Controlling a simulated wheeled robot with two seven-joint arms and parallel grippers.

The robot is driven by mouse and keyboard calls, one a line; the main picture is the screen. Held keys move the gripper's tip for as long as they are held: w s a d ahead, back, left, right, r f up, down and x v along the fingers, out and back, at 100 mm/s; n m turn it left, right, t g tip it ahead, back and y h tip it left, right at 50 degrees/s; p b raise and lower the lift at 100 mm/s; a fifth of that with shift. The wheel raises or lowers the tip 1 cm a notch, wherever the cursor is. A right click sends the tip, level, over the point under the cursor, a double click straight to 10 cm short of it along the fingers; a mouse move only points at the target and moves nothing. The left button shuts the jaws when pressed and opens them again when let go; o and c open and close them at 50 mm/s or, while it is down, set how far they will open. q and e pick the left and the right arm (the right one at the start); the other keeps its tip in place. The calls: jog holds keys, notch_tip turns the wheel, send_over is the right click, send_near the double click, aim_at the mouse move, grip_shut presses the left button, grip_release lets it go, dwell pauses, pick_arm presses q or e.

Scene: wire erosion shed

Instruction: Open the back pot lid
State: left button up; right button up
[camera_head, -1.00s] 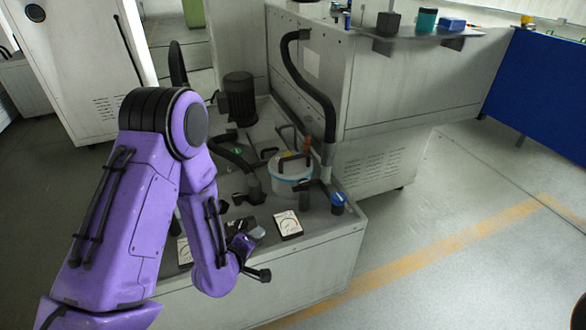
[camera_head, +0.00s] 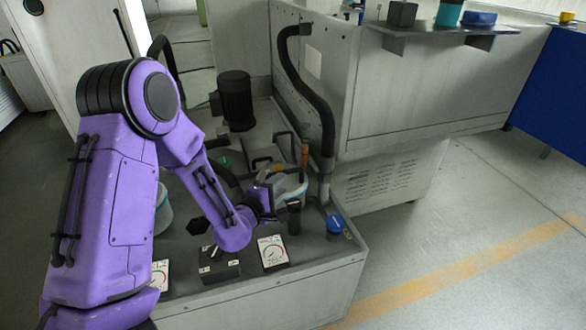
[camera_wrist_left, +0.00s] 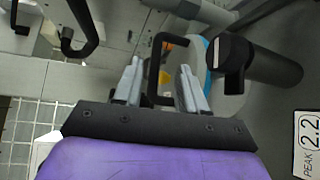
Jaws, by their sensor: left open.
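The pot (camera_head: 297,192) with a pale lid and blue rim stands on the grey machine top, partly hidden behind my left gripper (camera_head: 270,196). In the left wrist view its white lid and blue rim (camera_wrist_left: 207,58) show beyond the right finger. A black bar handle (camera_wrist_left: 155,68) shows between the two fingers of my left gripper (camera_wrist_left: 160,72), which is open. Contact between fingers and handle cannot be made out. A second pot (camera_head: 162,208) shows at the left, mostly behind my arm. My right gripper is out of view.
A black motor (camera_head: 236,100) and a black hose (camera_head: 318,95) stand behind the pot. A blue-capped fitting (camera_head: 335,226), a gauge (camera_head: 272,252) and a switch box (camera_head: 219,266) are near the front edge. A shelf (camera_head: 445,38) juts out at the upper right.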

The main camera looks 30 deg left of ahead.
aim_at(286, 172)
pick_arm(q)
jog(key=shift+y, duration=0.3)
jog(key=w, duration=0.2)
jog(key=w+a, duration=0.1)
jog(key=w, duration=0.1)
jog(key=w+a+f, duration=0.1)
jog(key=w, duration=0.1)
jog(key=shift+w+a+f+p, duration=0.1)
jog(key=shift+w+a+p, duration=0.2)
jog(key=shift+w, duration=0.1)
jog(key=shift+w+d, duration=0.2)
jog(key=shift+w, duration=0.05)
jog(key=shift+c, duration=0.3)
